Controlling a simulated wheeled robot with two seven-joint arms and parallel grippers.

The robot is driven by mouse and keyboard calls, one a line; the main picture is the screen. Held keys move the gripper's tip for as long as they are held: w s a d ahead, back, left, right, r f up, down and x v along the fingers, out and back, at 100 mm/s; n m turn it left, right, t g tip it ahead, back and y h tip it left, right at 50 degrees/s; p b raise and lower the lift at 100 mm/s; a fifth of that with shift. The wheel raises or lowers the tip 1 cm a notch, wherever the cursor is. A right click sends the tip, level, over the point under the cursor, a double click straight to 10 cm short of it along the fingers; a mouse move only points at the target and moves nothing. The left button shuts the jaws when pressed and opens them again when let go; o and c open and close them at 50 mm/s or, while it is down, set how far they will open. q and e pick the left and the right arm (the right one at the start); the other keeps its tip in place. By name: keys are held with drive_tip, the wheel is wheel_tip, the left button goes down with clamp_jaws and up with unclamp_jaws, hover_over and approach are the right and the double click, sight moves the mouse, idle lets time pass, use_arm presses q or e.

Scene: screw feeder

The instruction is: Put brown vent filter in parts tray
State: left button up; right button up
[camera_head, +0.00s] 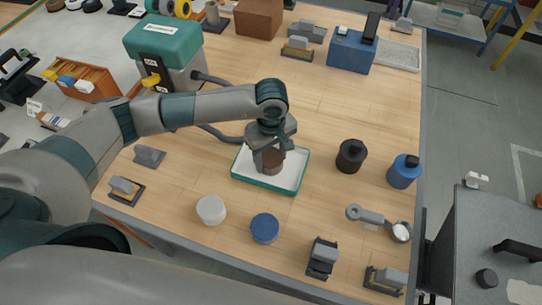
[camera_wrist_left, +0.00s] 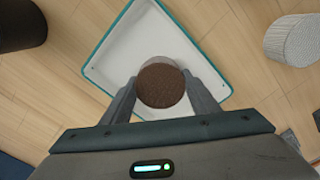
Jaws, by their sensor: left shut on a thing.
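The brown vent filter (camera_head: 273,160) is a short brown cylinder held in my left gripper (camera_head: 268,158). In the left wrist view its round, rough brown top (camera_wrist_left: 160,85) shows between the two fingers (camera_wrist_left: 160,92), which are shut on it. The parts tray (camera_head: 241,177) is white inside with a teal rim, on the wooden table, and also shows in the left wrist view (camera_wrist_left: 112,62). The filter is over the tray's interior. I cannot tell whether its bottom touches the tray floor. My right gripper is not in view.
A white round part (camera_head: 211,209) and a blue round part (camera_head: 264,228) stand in front of the tray. A dark cylinder (camera_head: 350,156) and a blue one (camera_head: 404,171) stand to its right. A teal-topped machine (camera_head: 165,45) stands behind left.

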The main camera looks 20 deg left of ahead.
sight(271, 157)
use_arm(q)
drive_tip(key=shift+f, duration=0.2)
drive_tip(key=o, duration=1.2)
drive_tip(key=shift+r, duration=0.1)
drive_tip(key=shift+r, duration=0.2)
drive_tip(key=shift+r+b, duration=2.6)
drive_tip(key=shift+r, duration=3.35)
